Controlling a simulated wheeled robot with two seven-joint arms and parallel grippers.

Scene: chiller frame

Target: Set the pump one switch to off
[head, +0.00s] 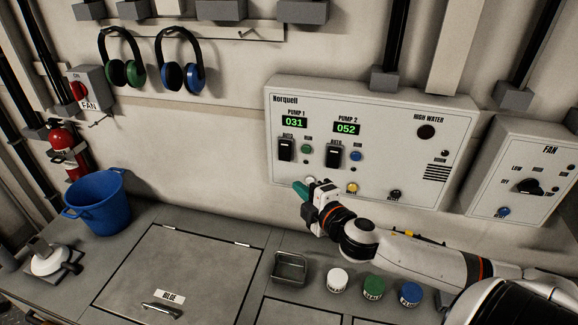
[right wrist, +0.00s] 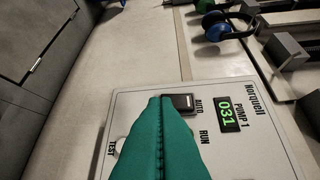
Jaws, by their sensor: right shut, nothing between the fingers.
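The pump one switch (head: 286,149) is a black rocker under the PUMP 1 display (head: 294,122), which reads 031, on the white Norquell panel (head: 372,190). AUTO is printed above the switch; I cannot tell its setting. In the right wrist view, the switch (right wrist: 181,102) shows just beyond the fingertips, partly hidden by them. My right gripper (head: 299,187) is shut and empty, its green fingers below the switch near the panel's lower edge. The shut fingers (right wrist: 161,110) fill the middle of the right wrist view. I cannot tell whether they touch the panel. My left gripper is out of view.
A similar PUMP 2 switch (head: 333,155) sits right of pump one's. A FAN box (head: 525,165) is farther right. Below are a metal tray (head: 290,268) and several labelled jars, including a white one (head: 337,280). A blue bucket (head: 98,203) stands left.

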